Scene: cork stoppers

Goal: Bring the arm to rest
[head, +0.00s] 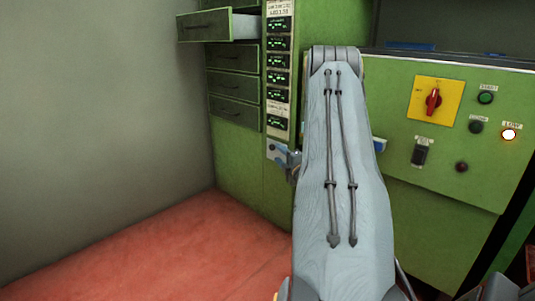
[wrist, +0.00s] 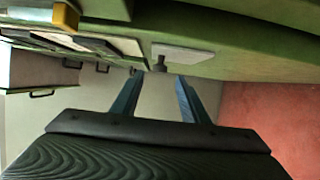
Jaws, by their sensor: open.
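My arm (head: 340,180) rises through the middle of the head view and hides part of the green cabinet behind it. My gripper shows in the wrist view (wrist: 158,92) with its two blue-grey fingers apart and nothing visible between them. The fingers point toward a small dark knob (wrist: 160,64) on a pale plate (wrist: 184,56); I cannot tell whether they touch it. In the head view the gripper is mostly hidden behind my arm, with a bit showing at the arm's left edge, close to the cabinet front. No cork stoppers show.
The top drawer (head: 205,27) at upper left stands pulled out; the drawers below are shut. A green control panel (head: 430,165) with a red switch (head: 433,100) and a lit lamp (head: 508,134) is at right. Red floor (head: 180,250) is clear at left, beside a grey wall (head: 95,120).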

